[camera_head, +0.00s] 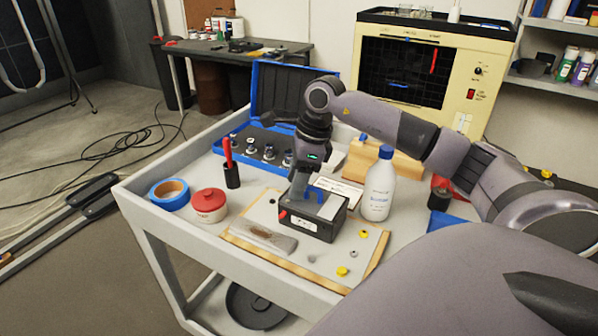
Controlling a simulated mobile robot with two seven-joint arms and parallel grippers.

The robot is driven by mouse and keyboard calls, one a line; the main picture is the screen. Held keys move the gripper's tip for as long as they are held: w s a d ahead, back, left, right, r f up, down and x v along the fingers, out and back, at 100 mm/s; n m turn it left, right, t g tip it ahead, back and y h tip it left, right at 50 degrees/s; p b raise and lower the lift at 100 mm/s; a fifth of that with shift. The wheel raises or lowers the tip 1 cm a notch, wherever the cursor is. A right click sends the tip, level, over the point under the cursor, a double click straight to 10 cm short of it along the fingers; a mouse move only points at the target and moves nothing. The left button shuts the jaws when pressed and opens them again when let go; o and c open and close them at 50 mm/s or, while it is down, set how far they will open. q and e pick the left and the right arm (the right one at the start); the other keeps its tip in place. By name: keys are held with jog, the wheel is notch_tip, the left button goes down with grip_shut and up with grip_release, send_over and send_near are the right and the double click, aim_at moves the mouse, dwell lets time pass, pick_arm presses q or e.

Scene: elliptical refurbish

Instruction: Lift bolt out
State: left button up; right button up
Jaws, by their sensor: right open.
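My right arm reaches in from the right. My right gripper (299,191) points down over the left part of a black box (322,228) with a grey top and a blue piece (315,195) on it. The gripper is open; whether its fingertips touch the box is hard to tell. I cannot make out a bolt for sure; the spot under the gripper is hidden. Small yellow pieces (342,271) and small grey pieces (353,254) lie on the board (262,252) around the box. My left gripper is not in view.
On the white cart (150,216) stand a white bottle (379,188), a red-lidded jar (209,206), blue tape (169,194), a black holder (232,175) with a red tool, and an open blue case (294,92). A flat grey bar (264,237) lies before the box.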

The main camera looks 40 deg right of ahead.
grip_shut()
jog(key=shift+r, duration=0.15)
jog(key=shift+r+p, duration=1.05)
jog(key=shift+r, duration=0.2)
jog(key=shift+r+p, duration=1.6)
jog(key=shift+r, duration=0.4)
